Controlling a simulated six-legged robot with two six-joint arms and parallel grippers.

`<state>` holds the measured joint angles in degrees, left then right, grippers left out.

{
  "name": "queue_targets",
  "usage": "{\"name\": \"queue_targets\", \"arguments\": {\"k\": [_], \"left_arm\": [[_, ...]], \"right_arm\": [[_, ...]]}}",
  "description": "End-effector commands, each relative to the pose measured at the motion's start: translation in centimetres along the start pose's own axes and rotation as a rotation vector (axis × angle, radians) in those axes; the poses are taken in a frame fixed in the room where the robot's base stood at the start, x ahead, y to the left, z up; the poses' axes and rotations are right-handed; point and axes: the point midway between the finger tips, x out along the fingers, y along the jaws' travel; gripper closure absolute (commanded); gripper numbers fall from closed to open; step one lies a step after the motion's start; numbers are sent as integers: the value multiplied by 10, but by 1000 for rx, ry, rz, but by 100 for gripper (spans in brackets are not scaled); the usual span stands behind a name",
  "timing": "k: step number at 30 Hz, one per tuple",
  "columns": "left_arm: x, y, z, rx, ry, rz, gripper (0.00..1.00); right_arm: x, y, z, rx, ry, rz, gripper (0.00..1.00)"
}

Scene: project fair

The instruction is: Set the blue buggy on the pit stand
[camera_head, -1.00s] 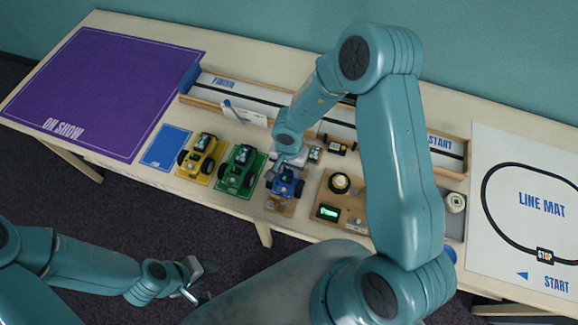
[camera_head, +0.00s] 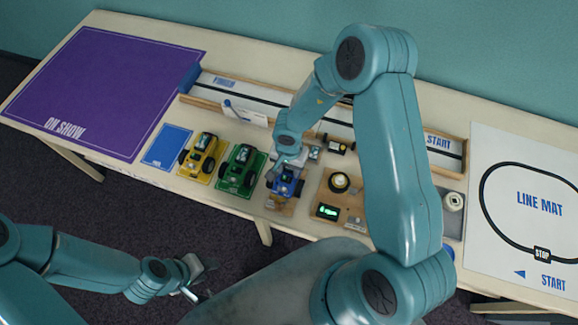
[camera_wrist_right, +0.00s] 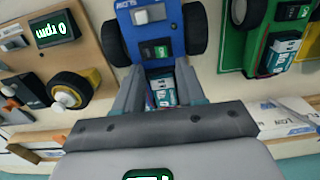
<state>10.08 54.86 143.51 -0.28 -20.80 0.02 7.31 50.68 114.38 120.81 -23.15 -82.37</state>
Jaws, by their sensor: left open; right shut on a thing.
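The blue buggy (camera_head: 285,184) is at the near side of the table, over the wooden pit stand (camera_head: 279,207). Whether its wheels touch the stand is unclear. My right gripper (camera_head: 280,165) reaches down to the buggy's far end. In the right wrist view my right gripper (camera_wrist_right: 157,92) is shut on the blue buggy (camera_wrist_right: 165,30), its fingers either side of the end with a white and teal block. The slow label and wheels show. My left gripper (camera_head: 201,279) is open and empty, off the table's near edge, low over the floor.
The green buggy (camera_head: 240,168) and yellow buggy (camera_head: 202,155) stand to the left on coloured mats, beside an empty blue card (camera_head: 167,147). A wooden board (camera_head: 351,221) with a display is close on the right. The walled track (camera_head: 250,92) runs behind. The purple mat (camera_head: 105,85) is bare.

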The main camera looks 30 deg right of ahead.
Motion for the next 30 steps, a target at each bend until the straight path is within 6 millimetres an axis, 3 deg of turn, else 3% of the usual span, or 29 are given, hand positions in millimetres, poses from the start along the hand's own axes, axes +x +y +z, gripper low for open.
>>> {"name": "queue_targets", "arguments": {"k": [24,25,27,30], "left_arm": [[-9,3,0,0,0,0,57],[-9,3,0,0,0,0,57],[-9,3,0,0,0,0,57],[-9,3,0,0,0,0,57]], "right_arm": [[1,0,0,0,0,-1,83],[1,0,0,0,0,-1,51],[1,0,0,0,0,-1,31],[1,0,0,0,0,0,31]]}}
